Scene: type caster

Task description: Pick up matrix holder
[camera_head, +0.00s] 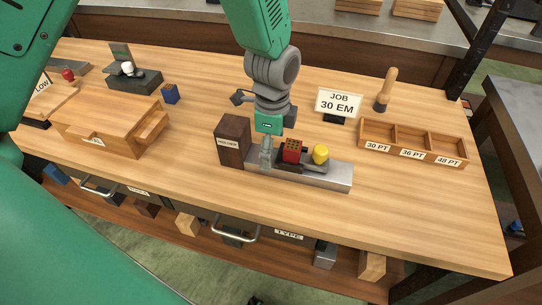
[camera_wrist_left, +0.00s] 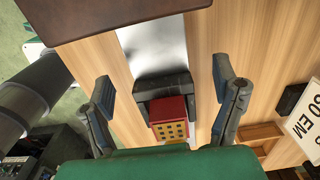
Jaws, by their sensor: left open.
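A red block (camera_head: 292,150) with a grid of small holes sits in a dark cradle on a grey metal bar (camera_head: 335,176). A dark brown block (camera_head: 233,140) with a small label, which seems to read "HOLDER", stands at the bar's left end. I cannot tell for sure which of these is the matrix holder. My left gripper (camera_head: 267,152) points down over the bar, between the brown block and the red block. In the left wrist view its fingers are apart, on either side of the red block (camera_wrist_left: 169,118), with nothing held. My right gripper is not in view.
A yellow knob (camera_head: 320,154) stands right of the red block. A three-part wooden tray (camera_head: 412,142), a "JOB 30 EM" sign (camera_head: 339,103) and a wooden-handled tool (camera_head: 385,90) stand to the right. A wooden box (camera_head: 110,125) and a blue cube (camera_head: 171,94) are left. The front right tabletop is clear.

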